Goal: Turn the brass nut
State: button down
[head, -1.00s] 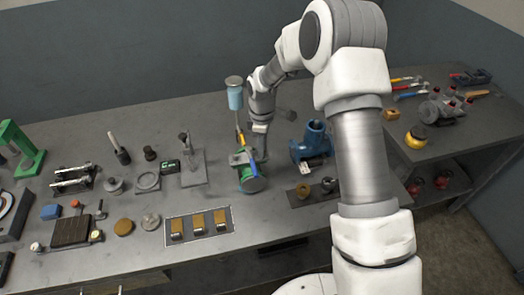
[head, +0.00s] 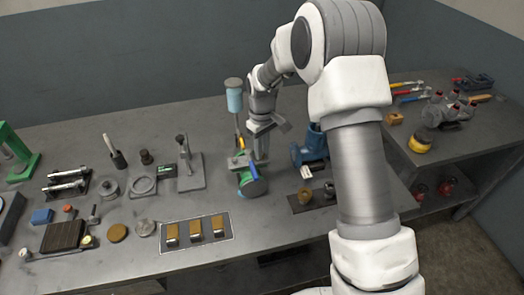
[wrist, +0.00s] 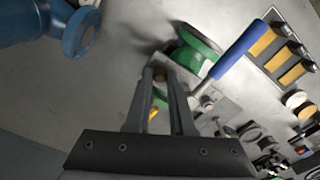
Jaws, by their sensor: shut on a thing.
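A grey metal plate or block lies just beyond, with a green round part (wrist: 196,46) and a blue-handled tool (wrist: 228,58) beside the fingertips. In the head view my gripper (head: 260,157) points down at the same green-and-blue group on the bench. The nut is too small or hidden to make out there.
A blue pipe fitting (head: 311,147) stands close to the right of my gripper. A light-blue cylinder (head: 234,99) stands behind and left. A tray with brass-coloured blocks (head: 227,222) lies in front. A grey upright stand (head: 184,150) is to the left.

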dwell(0.4)
jog(key=c, duration=0.8)
grip_release()
notch_tip(320, 180, up, 17)
jog(key=shift+r, duration=0.2)
